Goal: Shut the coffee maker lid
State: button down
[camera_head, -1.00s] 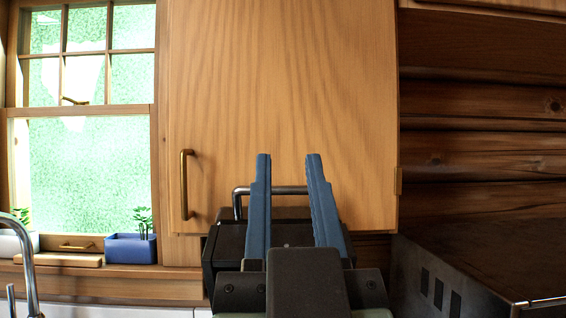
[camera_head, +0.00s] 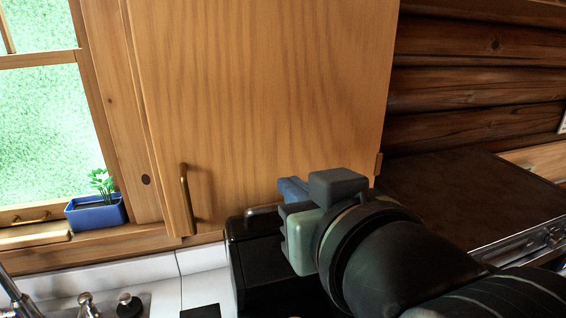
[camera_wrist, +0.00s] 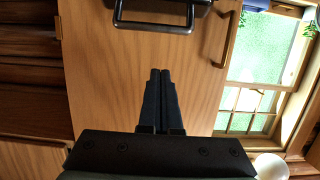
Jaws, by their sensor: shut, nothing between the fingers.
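The black coffee maker (camera_head: 262,275) stands under the wooden cabinet, partly hidden behind my arm. A grey metal bar handle (camera_head: 262,210) shows at its top edge; I cannot tell from this view how far the lid is raised. My gripper (camera_head: 288,190) is shut and empty, and its blue fingertips are near the coffee maker's top in the head view. In the wrist view, my gripper (camera_wrist: 160,72) has its fingers together, pointing towards the handle (camera_wrist: 155,27) of the coffee maker at the top edge, with a gap between them.
A wooden cabinet door (camera_head: 260,90) with a brass handle (camera_head: 187,200) is close behind the gripper. A dark metal appliance (camera_head: 460,200) stands at the right. A blue planter (camera_head: 97,211) sits on the window sill, with a faucet (camera_head: 15,298) and sink fittings at lower left.

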jog(key=p+x, duration=0.2)
jog(key=x, duration=0.6)
jog(key=shift+w+a+r+p, duration=0.1)
jog(key=shift+w+p, duration=0.15)
jog(key=shift+p, duration=0.15)
jog(key=shift+s+d+f+p, duration=0.1)
jog(key=shift+s+f+p, duration=0.15)
jog(key=shift+f, duration=0.25)
jog(key=shift+s+d+f+p, duration=0.15)
jog(key=shift+s+f+p, duration=0.1)
jog(key=shift+f, duration=0.25)
jog(key=shift+s+d+f, duration=0.15)
jog(key=shift+s+f, duration=0.35)
jog(key=shift+s, duration=0.1)
